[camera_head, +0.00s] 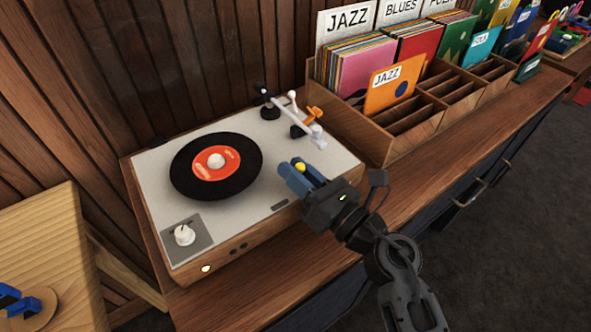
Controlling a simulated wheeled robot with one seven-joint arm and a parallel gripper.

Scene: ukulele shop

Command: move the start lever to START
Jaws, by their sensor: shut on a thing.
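The record player (150,220) sits on a wooden cabinet, with a black record (185,182) with an orange label on its platter. My gripper (292,172) reaches in from the lower right over the front right of the player's pale top. Its blue fingers are shut on the start lever, whose yellow knob (300,167) shows between them. The lever's lower part is hidden by the fingers, so its exact setting cannot be told. A small dark plate (280,205) lies on the top just in front of the fingers; no START wording is readable.
The white tonearm (307,128), with an orange part, stands at the player's back right. A white knob (184,235) is at the front left. A wooden record rack (400,148) with JAZZ and BLUES sleeves stands close on the right. A wooden stool (50,250) is at left.

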